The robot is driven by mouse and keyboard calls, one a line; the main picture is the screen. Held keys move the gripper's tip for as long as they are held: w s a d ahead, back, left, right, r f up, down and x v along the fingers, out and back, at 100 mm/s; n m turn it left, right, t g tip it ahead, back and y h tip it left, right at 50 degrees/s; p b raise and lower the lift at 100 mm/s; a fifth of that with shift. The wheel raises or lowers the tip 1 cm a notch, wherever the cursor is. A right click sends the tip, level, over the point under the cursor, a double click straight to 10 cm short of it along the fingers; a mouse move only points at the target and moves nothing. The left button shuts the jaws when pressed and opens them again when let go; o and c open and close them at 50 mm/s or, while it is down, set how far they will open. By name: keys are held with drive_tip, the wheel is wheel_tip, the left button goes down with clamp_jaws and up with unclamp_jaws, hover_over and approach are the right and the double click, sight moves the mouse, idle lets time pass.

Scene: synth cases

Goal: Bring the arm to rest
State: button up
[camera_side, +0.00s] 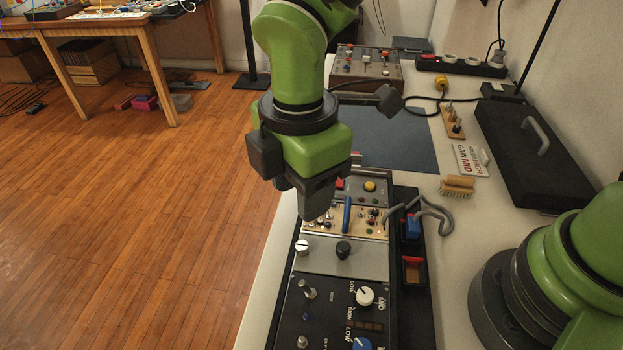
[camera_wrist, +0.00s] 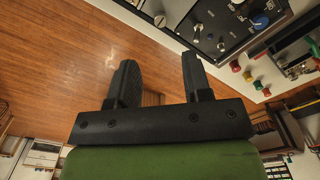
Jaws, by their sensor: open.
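My gripper (camera_side: 316,207) hangs from my green arm, pointing down beside the left edge of the control panel (camera_side: 325,262) in the side view. Its jaws look dark, and the gap between them is hard to see there. In the wrist view my gripper (camera_wrist: 158,68) shows two black fingers standing well apart. Only the wooden floor shows between them, and nothing is held. I cannot tell how high the fingertips are above the panel. The gripper hides part of the panel behind it.
The panel carries a blue lever (camera_side: 347,215), a black knob (camera_side: 343,250) and a white knob (camera_side: 365,296). A dark mat (camera_side: 400,140) lies behind. Open floor (camera_side: 150,220) is left.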

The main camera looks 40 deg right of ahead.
drive_tip(key=s+d+r+m+t+y, duration=0.2)
drive_tip(key=s+d+r+m+t, duration=0.25)
drive_tip(key=d+r+m, duration=1)
drive_tip(key=s+d+r+m+t, duration=0.1)
drive_tip(key=s+d+m+t, duration=0.1)
drive_tip(key=s+m, duration=0.5)
drive_tip(key=shift+d+r+m+t, duration=0.15)
drive_tip(key=shift+d+m+t, duration=0.2)
drive_tip(key=shift+d, duration=0.5)
